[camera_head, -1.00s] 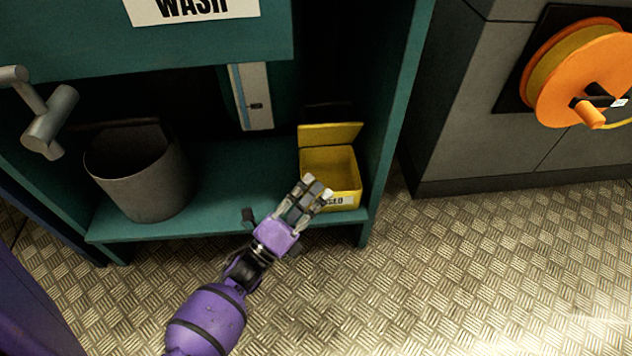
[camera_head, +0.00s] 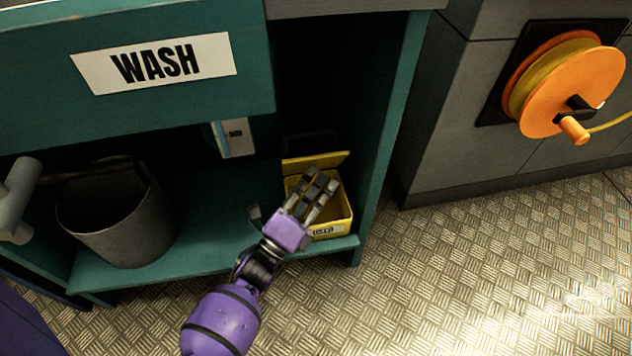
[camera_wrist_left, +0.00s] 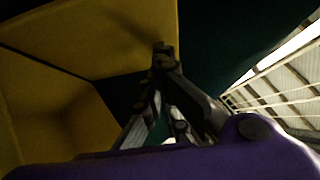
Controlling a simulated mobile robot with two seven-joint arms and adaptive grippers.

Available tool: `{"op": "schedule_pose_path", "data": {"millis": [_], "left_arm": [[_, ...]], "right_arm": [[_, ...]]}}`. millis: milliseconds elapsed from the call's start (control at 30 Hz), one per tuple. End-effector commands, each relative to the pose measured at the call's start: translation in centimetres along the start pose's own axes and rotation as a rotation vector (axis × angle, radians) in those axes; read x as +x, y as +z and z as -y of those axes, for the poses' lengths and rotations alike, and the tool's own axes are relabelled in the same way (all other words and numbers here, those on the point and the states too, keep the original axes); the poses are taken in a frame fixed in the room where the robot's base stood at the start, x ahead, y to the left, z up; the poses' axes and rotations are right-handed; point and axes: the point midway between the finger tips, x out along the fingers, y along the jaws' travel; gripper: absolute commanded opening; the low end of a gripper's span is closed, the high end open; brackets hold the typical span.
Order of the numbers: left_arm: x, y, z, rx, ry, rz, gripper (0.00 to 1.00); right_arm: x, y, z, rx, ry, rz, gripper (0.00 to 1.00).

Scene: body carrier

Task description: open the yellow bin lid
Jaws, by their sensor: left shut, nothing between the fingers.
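The yellow bin (camera_head: 346,219) sits on the teal lower shelf, with a label on its front. Its lid (camera_head: 316,161) stands raised at the back edge, and the bin's inside shows. My left gripper (camera_head: 320,182) is shut and empty. In the head view its fingers overlap the bin's opening and point toward the lid. In the left wrist view the fingertips (camera_wrist_left: 163,50) appear against the edge of a yellow panel, which looks like the lid (camera_wrist_left: 110,35); whether they touch it I cannot tell. My right gripper is not in view.
A grey bucket (camera_head: 118,225) stands on the shelf (camera_head: 215,256) at left. A teal side wall (camera_head: 385,130) rises right of the bin. An orange hose reel (camera_head: 560,85) is on the grey cabinet at right. The metal floor in front is clear.

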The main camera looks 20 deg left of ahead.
Motion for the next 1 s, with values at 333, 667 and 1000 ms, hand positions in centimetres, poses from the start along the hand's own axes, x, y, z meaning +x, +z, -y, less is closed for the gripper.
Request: {"op": "schedule_pose_path", "data": {"millis": [333,667,1000], "left_arm": [[0.0,0.0,0.0,-0.001,0.001,0.000,0.00],[2.2,2.1,1.2,-0.069,0.066,0.001,0.00],[2.9,2.9,0.8,-0.071,0.071,0.000,0.00]], "right_arm": [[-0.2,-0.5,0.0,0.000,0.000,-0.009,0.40],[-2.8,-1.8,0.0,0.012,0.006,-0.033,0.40],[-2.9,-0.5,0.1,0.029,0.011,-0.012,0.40]]}}
